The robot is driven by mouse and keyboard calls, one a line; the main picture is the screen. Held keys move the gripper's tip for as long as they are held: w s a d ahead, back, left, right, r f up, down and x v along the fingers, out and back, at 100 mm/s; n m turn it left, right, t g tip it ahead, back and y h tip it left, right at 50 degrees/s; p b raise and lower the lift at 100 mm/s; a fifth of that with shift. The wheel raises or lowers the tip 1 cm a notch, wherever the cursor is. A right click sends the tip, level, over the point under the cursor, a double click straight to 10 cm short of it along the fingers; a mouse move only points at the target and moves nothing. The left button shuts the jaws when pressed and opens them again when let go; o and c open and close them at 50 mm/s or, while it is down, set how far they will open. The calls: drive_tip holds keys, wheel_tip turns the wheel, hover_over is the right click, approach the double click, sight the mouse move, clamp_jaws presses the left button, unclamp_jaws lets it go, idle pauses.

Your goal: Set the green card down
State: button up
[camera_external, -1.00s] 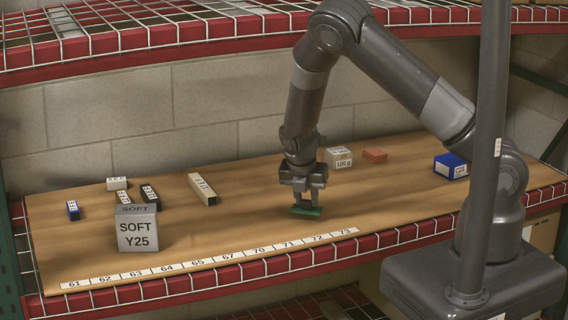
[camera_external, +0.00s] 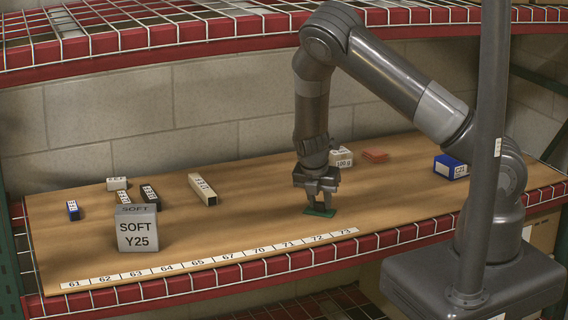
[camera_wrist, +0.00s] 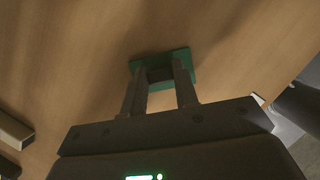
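The green card (camera_external: 320,211) is a small flat green piece at the middle right of the wooden board. It lies low, on or just above the board; I cannot tell whether it touches. My gripper (camera_external: 321,203) points down over it. In the wrist view the card (camera_wrist: 188,56) shows behind and around the fingertips of my gripper (camera_wrist: 160,73). The fingers are a little apart, with a dark block-like part between them on the card, and they look shut on it. The fingers hide part of the card.
A long cream block (camera_external: 203,189) lies mid-board. A 100 g box (camera_external: 341,157), red block (camera_external: 375,155) and blue box (camera_external: 451,167) are farther right. A number strip (camera_external: 230,257) runs along the front.

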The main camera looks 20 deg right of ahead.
drive_tip(key=o, duration=0.4)
drive_tip(key=v, duration=0.7)
drive_tip(key=shift+s+r, duration=0.1)
drive_tip(key=shift+r, duration=0.25)
drive_tip(key=shift+a, duration=0.15)
